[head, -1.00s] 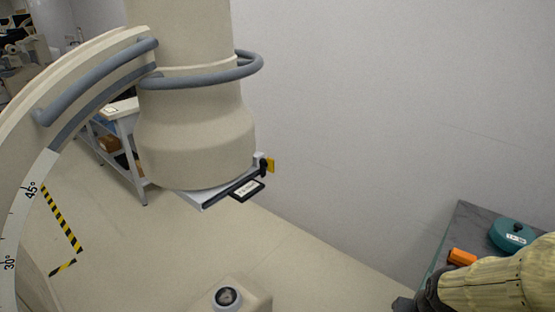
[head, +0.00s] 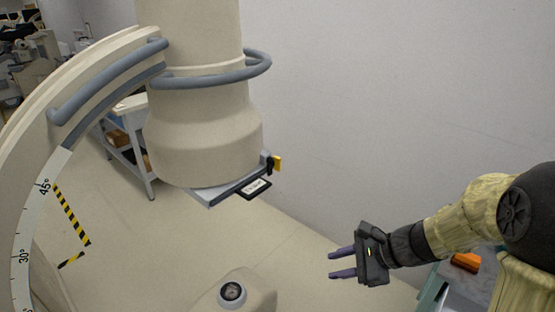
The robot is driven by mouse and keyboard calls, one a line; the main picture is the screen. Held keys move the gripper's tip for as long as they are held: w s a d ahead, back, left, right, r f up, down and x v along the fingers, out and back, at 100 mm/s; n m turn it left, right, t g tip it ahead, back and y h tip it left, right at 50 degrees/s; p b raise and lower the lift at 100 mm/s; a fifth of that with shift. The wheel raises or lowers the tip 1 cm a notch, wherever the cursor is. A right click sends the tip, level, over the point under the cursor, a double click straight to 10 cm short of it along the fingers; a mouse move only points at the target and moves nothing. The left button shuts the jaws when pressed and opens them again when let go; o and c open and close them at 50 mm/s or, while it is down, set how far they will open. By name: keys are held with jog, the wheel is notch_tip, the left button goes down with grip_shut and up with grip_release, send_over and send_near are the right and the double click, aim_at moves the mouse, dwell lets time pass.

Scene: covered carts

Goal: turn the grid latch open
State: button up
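The grid plate (head: 222,193) sits under the large beige cylindrical head (head: 203,130) in the middle of the head view. A yellow tab (head: 277,163) with a black part beside it sticks out at the plate's right end; it looks like the latch. A black-framed label (head: 256,188) hangs at the plate's front edge. My gripper (head: 332,264) is below and to the right of the plate, apart from it. Its two purple-grey fingers are spread, point left, and hold nothing.
A curved beige arm with an angle scale (head: 42,190) and grey rails fills the left. A beige post with a round knob (head: 232,292) stands at the bottom. Open space lies between gripper and plate.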

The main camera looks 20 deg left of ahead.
aim_at(280, 162)
jog(key=w+a+r+m+t+y, duration=0.2)
jog(key=w+r+m+t+y, duration=0.1)
jog(key=w, duration=0.4)
jog(key=w+a+r+m+t+y, duration=0.3)
jog(key=w+r+m+y, duration=0.1)
jog(key=w+r+m, duration=0.2)
jog(key=shift+w+a+r+p, duration=0.35)
jog(key=shift+w+r, duration=0.2)
jog(key=shift+r, duration=0.2)
jog(key=p+x, duration=0.6)
jog(key=x, duration=1.1)
jog(key=shift+w+a+r, duration=0.1)
jog(key=shift+w, duration=0.1)
grip_shut()
